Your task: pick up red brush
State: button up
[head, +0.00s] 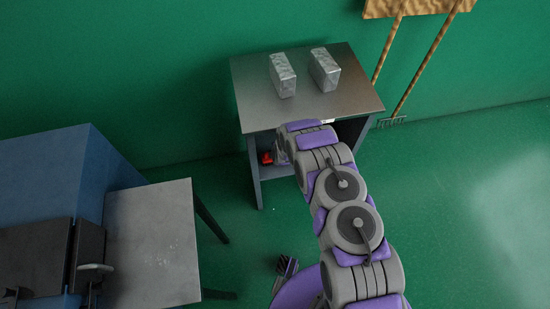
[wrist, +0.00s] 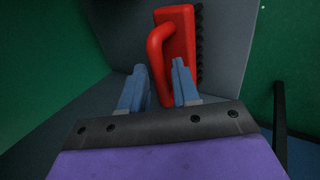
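The red brush (wrist: 181,40) has a curved handle and dark bristles along its right side in the wrist view. It is on the lower level of the metal table, and a small red part of it (head: 266,158) shows in the head view beside my arm. My gripper (wrist: 160,82) has its two blue fingers apart, one on each side of the lower end of the brush and handle. I cannot tell whether either finger touches it. In the head view my gripper is mostly hidden by my arm at the table's front.
The metal table (head: 250,85) bears two foil-wrapped blocks (head: 283,75) (head: 325,69). Its top overhangs the lower level, and a side panel (wrist: 225,50) stands close to the brush. A blue grill (head: 75,185) with a grey side shelf (head: 150,245) stands left. The green floor at right is clear.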

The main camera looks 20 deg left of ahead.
jog(key=shift+a, duration=0.1)
jog(key=shift+c, duration=1.4)
jog(key=shift+d, duration=0.25)
grip_shut()
jog(key=shift+a, duration=0.15)
